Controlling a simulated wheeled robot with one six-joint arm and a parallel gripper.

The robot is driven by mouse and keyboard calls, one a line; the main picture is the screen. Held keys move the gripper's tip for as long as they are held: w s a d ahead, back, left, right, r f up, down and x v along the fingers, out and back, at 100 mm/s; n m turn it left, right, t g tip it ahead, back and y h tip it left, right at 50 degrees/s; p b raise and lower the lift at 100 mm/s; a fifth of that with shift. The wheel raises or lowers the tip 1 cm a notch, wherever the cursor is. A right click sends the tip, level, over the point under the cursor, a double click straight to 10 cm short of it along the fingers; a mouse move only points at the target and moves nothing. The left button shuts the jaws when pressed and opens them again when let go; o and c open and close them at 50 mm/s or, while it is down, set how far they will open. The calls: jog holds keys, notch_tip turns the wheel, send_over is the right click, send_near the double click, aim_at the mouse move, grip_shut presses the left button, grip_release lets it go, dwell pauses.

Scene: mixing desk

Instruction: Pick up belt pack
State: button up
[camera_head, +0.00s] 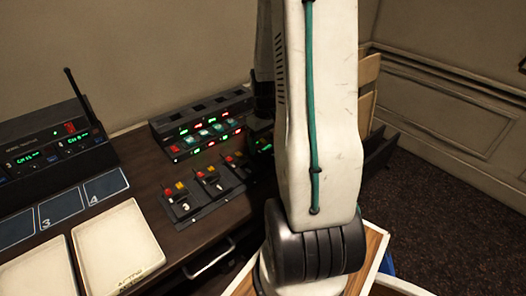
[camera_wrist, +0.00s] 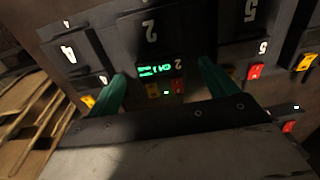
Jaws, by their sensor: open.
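A black belt pack (camera_wrist: 155,71) with a lit green display, a yellow and a red button and the number 2 lies between my fingers in the wrist view. My gripper (camera_wrist: 161,71) is open, with one teal finger on each side of this pack. I cannot tell whether either finger touches it. In the head view my arm hides the gripper and most of that area; a dark unit with a small green display (camera_head: 264,148) shows at the arm's left edge. Other dark units with red and yellow buttons (camera_head: 209,179) sit left of the arm.
In the wrist view, neighbouring dark units stand close on the left (camera_wrist: 82,52) and right (camera_wrist: 245,50). In the head view a sloped rack with lit buttons (camera_head: 203,130), a receiver with an antenna (camera_head: 50,143) and pale trays (camera_head: 118,248) occupy the desk.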

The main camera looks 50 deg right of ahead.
notch_tip(320, 180, down, 2)
jog(key=c, duration=1.1)
jog(key=shift+c, duration=0.2)
jog(key=shift+r, duration=0.2)
